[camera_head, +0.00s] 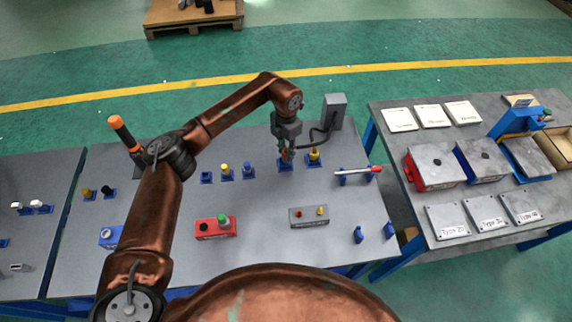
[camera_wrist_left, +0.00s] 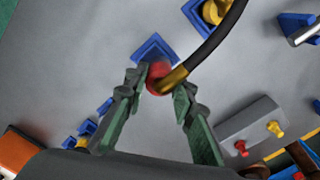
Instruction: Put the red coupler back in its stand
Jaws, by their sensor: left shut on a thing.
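The red coupler (camera_wrist_left: 159,77) is between the fingertips of my left gripper (camera_wrist_left: 157,88) in the left wrist view. A black hose (camera_wrist_left: 215,40) with a brass end meets it from the upper right. A blue stand (camera_wrist_left: 152,47) is just beyond the coupler. In the head view my left gripper (camera_head: 286,150) points down over the blue stand (camera_head: 285,166), with a little red of the coupler (camera_head: 285,156) between its fingers. I cannot tell whether the coupler is seated in the stand or held just above it. My right gripper is not in view.
A yellow coupler (camera_head: 314,155) in a blue stand is close on the right. A grey box (camera_head: 334,111) with the hose is behind. Smaller blue stands (camera_head: 248,171) are on the left. A two-button grey box (camera_head: 309,216) and a red box (camera_head: 214,228) are in front.

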